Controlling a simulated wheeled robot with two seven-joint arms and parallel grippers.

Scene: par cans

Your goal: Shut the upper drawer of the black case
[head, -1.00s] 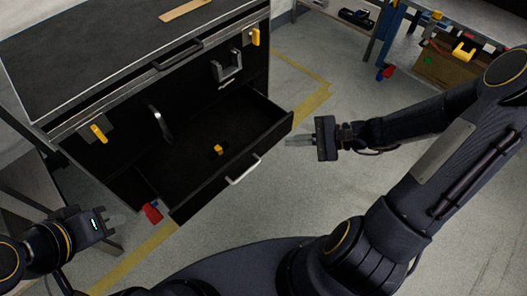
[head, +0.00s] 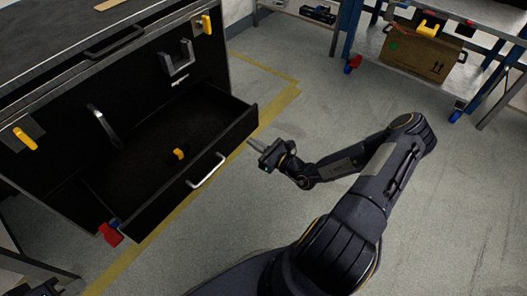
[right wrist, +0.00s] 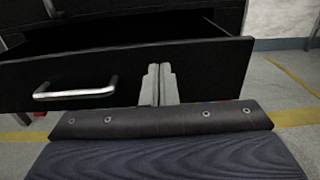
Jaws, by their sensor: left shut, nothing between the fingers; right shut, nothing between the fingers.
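The black case (head: 60,85) stands at the left of the head view. Its pulled-out drawer (head: 170,188) is open, with a silver bar handle (head: 206,170) on its front and a small yellow item (head: 178,154) inside. In the right wrist view the drawer front (right wrist: 215,75) spans the picture, with the handle (right wrist: 75,90) left of the fingers. My right gripper (head: 256,144) is shut and empty near the drawer front's right end; its fingers (right wrist: 159,84) are before the panel, and contact is unclear. My left gripper (head: 62,287) is mostly cut off at the bottom left.
Yellow latches (head: 25,138) and a black grip (head: 103,127) are on the case. A red caster (head: 110,234) shows below the drawer. A blue-framed shelf (head: 357,35) with a cardboard box (head: 420,55) stands at the back right. The grey floor between is clear.

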